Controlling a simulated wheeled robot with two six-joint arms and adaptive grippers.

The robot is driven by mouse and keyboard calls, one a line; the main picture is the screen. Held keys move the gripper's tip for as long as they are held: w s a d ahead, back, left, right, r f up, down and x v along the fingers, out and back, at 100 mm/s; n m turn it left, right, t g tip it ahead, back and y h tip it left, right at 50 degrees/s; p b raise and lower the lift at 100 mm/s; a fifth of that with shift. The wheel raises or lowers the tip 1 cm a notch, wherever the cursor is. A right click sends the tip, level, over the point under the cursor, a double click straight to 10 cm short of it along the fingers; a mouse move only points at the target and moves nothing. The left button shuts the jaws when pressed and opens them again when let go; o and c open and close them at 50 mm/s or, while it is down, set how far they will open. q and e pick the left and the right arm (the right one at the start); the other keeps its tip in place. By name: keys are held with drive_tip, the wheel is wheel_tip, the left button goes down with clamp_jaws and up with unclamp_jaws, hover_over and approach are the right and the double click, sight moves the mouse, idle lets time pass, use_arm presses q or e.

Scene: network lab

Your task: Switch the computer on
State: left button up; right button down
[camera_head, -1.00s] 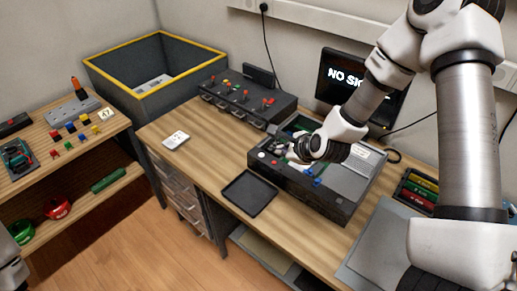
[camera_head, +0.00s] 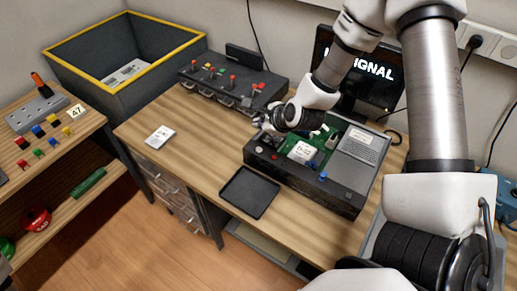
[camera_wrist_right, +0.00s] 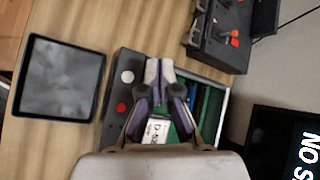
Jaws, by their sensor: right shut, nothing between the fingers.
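The computer is an open black case (camera_head: 345,200) on the wooden desk, with a green board (camera_head: 325,140) and a white-labelled part (camera_head: 300,152) inside. Its front panel carries a white round button (camera_wrist_right: 127,76) and a red button (camera_wrist_right: 121,107). The monitor (camera_head: 352,75) behind it reads "NO SIGNAL". My right gripper (camera_head: 262,122) is shut and empty, above the case's back left corner. In the right wrist view its fingertips (camera_wrist_right: 159,66) show beside the white button, apart from it in the picture; the gripper hides part of the case. My left gripper is not clearly in view.
A black tray (camera_head: 249,192) lies in front of the case. A dark box with red-topped switches (camera_head: 225,80) stands behind, near my right gripper. A yellow-rimmed bin (camera_head: 120,62) is at the back left. The desk left of the tray is mostly clear.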

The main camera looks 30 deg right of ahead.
sight(260, 150)
wheel_tip(260, 150, down, 8)
drive_tip(key=b, duration=0.5)
drive_tip(key=shift+r, duration=0.15)
drive_tip(key=shift+w+f+b, duration=0.1)
drive_tip(key=shift+f+b, duration=0.25)
drive_tip(key=shift+b, duration=0.2)
drive_tip(key=shift+r, duration=0.15)
drive_tip(key=shift+f+b, duration=0.45)
drive_tip(key=shift+b, duration=0.05)
